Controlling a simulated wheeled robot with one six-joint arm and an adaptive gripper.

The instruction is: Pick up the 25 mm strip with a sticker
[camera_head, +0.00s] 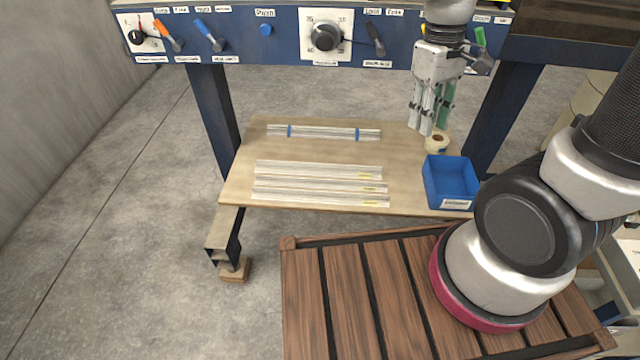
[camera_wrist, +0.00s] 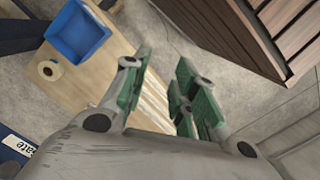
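Three pale strip bundles lie side by side on the wooden shelf: a back one (camera_head: 310,170), a middle one (camera_head: 310,183) and a front one (camera_head: 310,196). Each has a small yellow sticker near its right end. Their widths cannot be read, so I cannot tell which is 25 mm. Another bundle (camera_head: 323,132) with two blue bands lies farther back. My gripper (camera_head: 428,126) hangs above the shelf's back right, right of the strips. In the wrist view my gripper (camera_wrist: 164,62) is open and empty, its green-padded fingers apart. Part of the strips shows behind the fingers.
A blue bin (camera_head: 450,182) stands at the shelf's right end, with a tape roll (camera_head: 436,143) behind it. A blue control panel (camera_head: 265,45) with knobs and levers runs above the shelf. A slatted wooden surface (camera_head: 345,290) is in front.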

